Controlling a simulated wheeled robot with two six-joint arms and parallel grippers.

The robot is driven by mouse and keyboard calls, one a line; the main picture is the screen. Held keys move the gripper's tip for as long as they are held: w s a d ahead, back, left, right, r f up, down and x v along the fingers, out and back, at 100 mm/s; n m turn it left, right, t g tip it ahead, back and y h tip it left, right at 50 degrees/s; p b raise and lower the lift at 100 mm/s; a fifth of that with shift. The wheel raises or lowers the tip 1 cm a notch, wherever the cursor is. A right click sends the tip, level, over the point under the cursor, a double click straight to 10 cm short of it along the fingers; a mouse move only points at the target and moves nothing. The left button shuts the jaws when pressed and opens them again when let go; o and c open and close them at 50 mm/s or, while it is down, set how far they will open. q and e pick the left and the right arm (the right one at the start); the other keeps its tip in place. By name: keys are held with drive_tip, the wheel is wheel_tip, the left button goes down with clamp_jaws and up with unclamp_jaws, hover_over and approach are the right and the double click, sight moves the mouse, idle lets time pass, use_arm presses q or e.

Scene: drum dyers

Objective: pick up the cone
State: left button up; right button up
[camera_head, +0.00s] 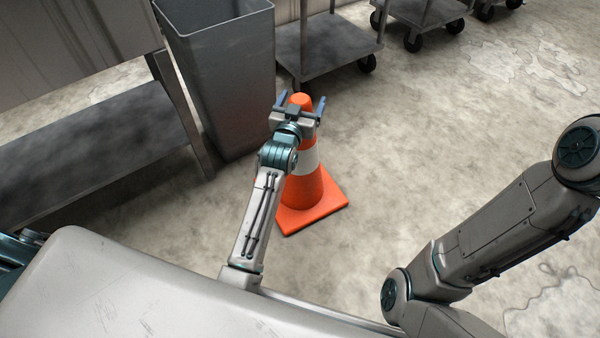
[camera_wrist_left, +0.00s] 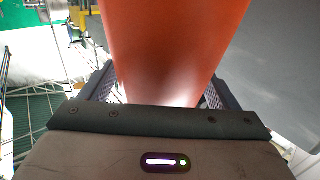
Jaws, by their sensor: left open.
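An orange cone (camera_head: 306,187) with a white band stands upright on the concrete floor on its square orange base. My left gripper (camera_head: 301,103) is at the cone's top, with its two fingers open on either side of the orange tip. In the left wrist view the cone (camera_wrist_left: 172,45) fills the middle, between the two fingers of the left gripper (camera_wrist_left: 160,88). I cannot tell whether the fingers touch it. My right arm shows at the right, but its gripper is out of view.
A tall grey bin (camera_head: 225,80) stands just left of the cone. A metal table with a lower shelf (camera_head: 95,140) is at the left. Wheeled carts (camera_head: 330,48) stand behind. The floor (camera_head: 430,130) to the right of the cone is clear.

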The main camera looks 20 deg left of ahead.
use_arm(q)
clamp_jaws()
drive_tip(key=shift+r, duration=0.1)
drive_tip(key=shift+r, duration=0.15)
idle(0.3)
